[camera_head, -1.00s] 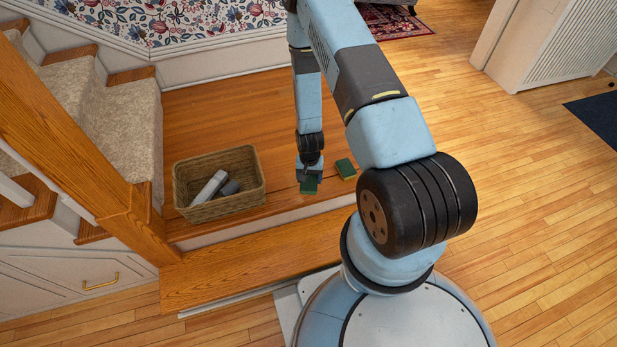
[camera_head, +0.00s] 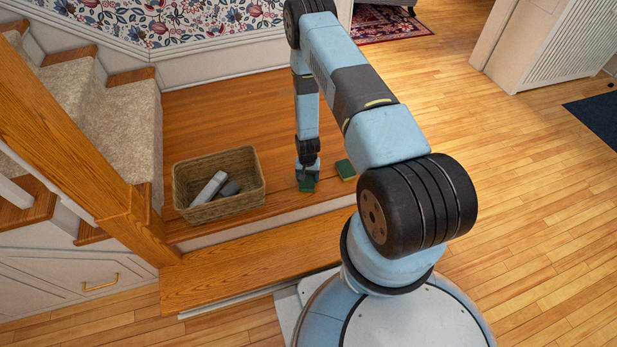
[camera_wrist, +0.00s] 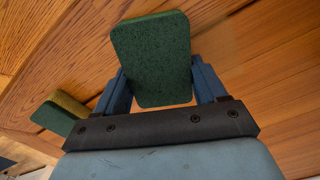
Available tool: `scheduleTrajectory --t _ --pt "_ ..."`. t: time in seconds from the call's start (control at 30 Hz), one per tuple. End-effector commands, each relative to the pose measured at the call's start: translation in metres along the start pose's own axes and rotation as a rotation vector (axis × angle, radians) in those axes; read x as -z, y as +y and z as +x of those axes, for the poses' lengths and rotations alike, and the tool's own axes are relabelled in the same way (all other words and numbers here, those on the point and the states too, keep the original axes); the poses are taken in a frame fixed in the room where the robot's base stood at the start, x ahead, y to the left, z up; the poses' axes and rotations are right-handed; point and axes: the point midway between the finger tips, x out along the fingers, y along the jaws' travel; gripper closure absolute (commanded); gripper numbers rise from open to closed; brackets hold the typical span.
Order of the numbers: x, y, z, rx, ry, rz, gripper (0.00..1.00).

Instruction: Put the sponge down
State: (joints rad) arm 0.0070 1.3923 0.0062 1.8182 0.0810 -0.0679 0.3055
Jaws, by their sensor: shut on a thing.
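A green sponge (camera_wrist: 152,60) is between the two blue fingers of my gripper (camera_wrist: 155,85) in the wrist view, with its broad green face toward the camera. In the head view my gripper (camera_head: 307,178) points down over the wooden landing, shut on this sponge (camera_head: 306,185). The sponge is at or just above the boards; I cannot tell whether it touches them. A second sponge, green and yellow (camera_head: 345,169), lies on the landing just right of my gripper. It also shows at the left of the wrist view (camera_wrist: 60,112).
A wicker basket (camera_head: 218,210) holding a grey-white block (camera_head: 208,188) and a dark grey item (camera_head: 230,188) stands left of my gripper. The landing ends in a step edge (camera_head: 265,222) in front. Carpeted stairs (camera_head: 125,125) and a wooden post are at the left. Bare boards lie behind.

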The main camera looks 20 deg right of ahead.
Motion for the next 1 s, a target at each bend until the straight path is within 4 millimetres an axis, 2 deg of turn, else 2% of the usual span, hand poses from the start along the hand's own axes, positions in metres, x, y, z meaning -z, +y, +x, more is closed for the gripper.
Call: scheduleTrajectory --t 0.3,0.33,0.6,0.87,1.0 --pt "0.000 0.000 0.003 0.000 0.000 0.000 0.53" --pt "0.000 0.000 0.003 0.000 0.001 0.000 0.27" --pt "0.000 0.000 0.003 0.000 0.000 0.000 0.02" --pt "0.000 0.000 0.002 0.000 0.001 0.000 0.02" --pt "0.001 0.000 -0.007 0.001 0.001 0.000 0.02"
